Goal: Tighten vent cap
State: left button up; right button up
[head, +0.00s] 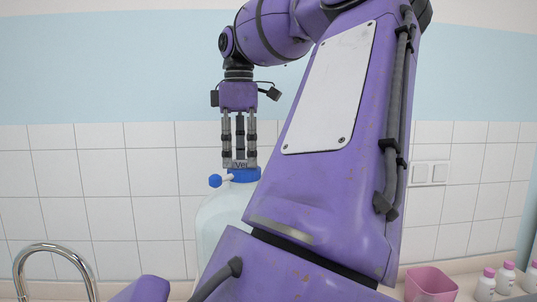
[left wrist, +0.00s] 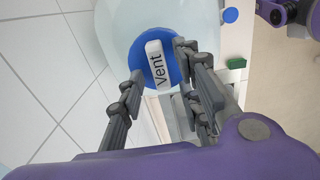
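The blue vent cap (left wrist: 141,48) sits on top of a large translucent bottle (head: 218,222). Its raised white tab (left wrist: 155,65) reads "Vent". The tab also shows partly in the head view (head: 241,163). My left gripper (head: 239,162) points straight down over the cap. In the left wrist view its fingers (left wrist: 159,62) stand on either side of the tab, over the cap's rim, with a visible gap to the tab. The gripper looks open. My own arm hides the bottle's right part. My right gripper is not in view.
A chrome tap (head: 55,250) is at the lower left. A pink bin (head: 430,282) and several pink-capped bottles (head: 506,277) stand lower right. A tiled wall (head: 100,180) rises behind.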

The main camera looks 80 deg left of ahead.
aim_at(240, 160)
pick_arm(q)
notch_tip(240, 160, up, 12)
dwell(0.7)
jog(key=shift+f, duration=0.15)
dwell(0.5)
